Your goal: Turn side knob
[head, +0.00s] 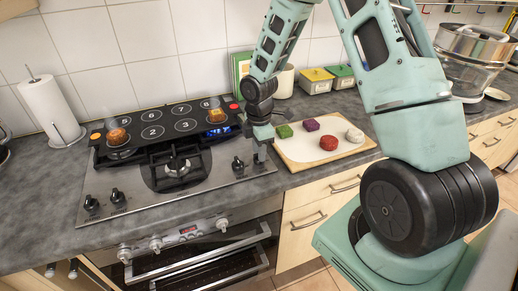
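A black panel (150,133) with numbered circles lies over the back of the steel hob (205,185). It has an orange round knob or button (96,136) at its left end and a red one (234,106) at its right end. The hob has two black knobs at front left (91,203) (117,196) and black knobs at its right side (238,165). My gripper (261,154) points down over the hob's right edge, close to the right-side knobs. It partly hides one of them. I cannot tell whether it touches a knob or how far its fingers are apart.
A cutting board (335,152) with several coloured lumps lies right of the hob. A brown round item (117,136) and an orange item (217,115) sit on the panel. The oven door (200,258) stands partly open below. A paper roll (50,112) stands at left.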

